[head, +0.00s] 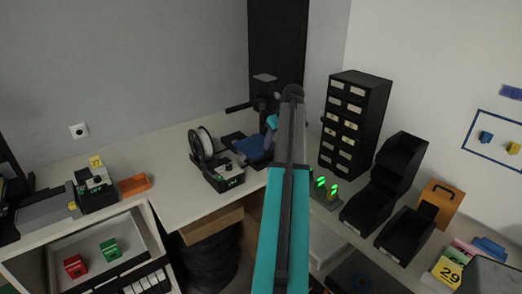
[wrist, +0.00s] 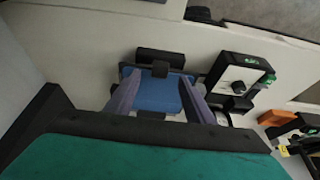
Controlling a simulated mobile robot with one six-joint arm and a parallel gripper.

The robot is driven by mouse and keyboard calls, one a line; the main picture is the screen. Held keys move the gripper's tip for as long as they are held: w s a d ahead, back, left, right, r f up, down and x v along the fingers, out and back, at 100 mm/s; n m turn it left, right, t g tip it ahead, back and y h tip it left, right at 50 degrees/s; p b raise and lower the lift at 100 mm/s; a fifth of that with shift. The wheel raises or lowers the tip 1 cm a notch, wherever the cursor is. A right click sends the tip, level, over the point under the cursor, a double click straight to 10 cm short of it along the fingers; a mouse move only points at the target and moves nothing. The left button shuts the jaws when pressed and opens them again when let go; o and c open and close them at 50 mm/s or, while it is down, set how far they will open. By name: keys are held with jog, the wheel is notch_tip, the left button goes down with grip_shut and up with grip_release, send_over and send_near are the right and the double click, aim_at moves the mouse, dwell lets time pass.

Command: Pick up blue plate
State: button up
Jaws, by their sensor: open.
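The blue plate (head: 250,147) lies on a dark base at the back of the table, left of my arm in the head view. In the wrist view the blue plate (wrist: 159,97) shows in the middle, between two black blocks and a pale frame. My gripper (wrist: 160,79) is open, with one purple finger on each side of the plate in that view. I cannot tell whether the fingers touch it. In the head view my gripper (head: 269,135) is small and partly hidden beside the plate.
A black device with a white spool (head: 207,145) stands close left of the plate. A black drawer cabinet (head: 354,122) and black bins (head: 405,234) stand to the right. An orange tray (head: 134,185) lies farther left. The table between the tray and spool is clear.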

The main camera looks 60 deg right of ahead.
aim_at(270, 151)
jog(key=shift+f, duration=0.1)
jog(key=shift+s+p+x, duration=0.1)
jog(key=shift+p+x, duration=0.5)
jog(key=shift+x, duration=0.65)
jog(key=shift+s+p+x, duration=0.15)
jog(key=shift+p+x, duration=0.4)
jog(key=shift+x, duration=0.7)
jog(key=shift+a+f, duration=0.1)
jog(key=shift+c, duration=0.3)
grip_shut()
